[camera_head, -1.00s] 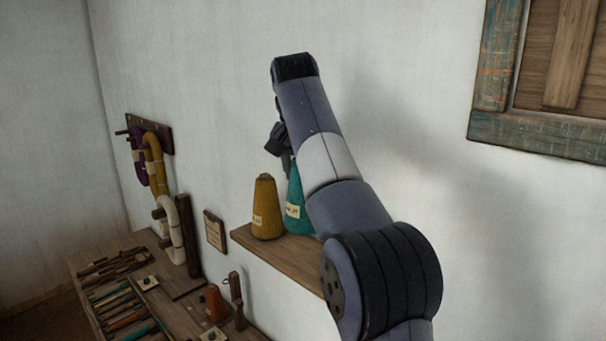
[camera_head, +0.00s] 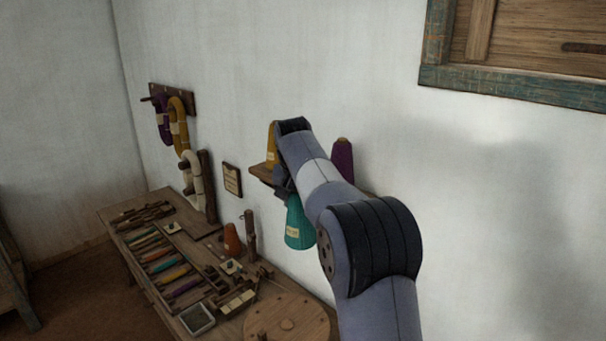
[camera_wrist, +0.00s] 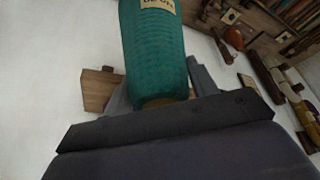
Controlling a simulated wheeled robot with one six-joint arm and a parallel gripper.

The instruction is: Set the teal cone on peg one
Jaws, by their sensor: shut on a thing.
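The teal cone (camera_head: 299,229) has a pale label and hangs below my gripper (camera_head: 284,186), in front of the wall shelf and above the bench. In the wrist view the teal cone (camera_wrist: 152,48) is upright in the picture between the jaws of my gripper (camera_wrist: 158,98), which are shut on its narrow end. In the head view my arm hides part of the gripper. I cannot tell which post on the bench is peg one; a short wooden post (camera_head: 250,238) stands beside an orange cone (camera_head: 232,240).
The wall shelf (camera_head: 262,173) carries a mustard cone (camera_head: 271,148) and a purple cone (camera_head: 342,160). The bench (camera_head: 118,214) holds several tools, a small tray (camera_head: 197,319) and a round wooden disc (camera_head: 286,324). Yarn hanks (camera_head: 178,122) hang on the wall at left.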

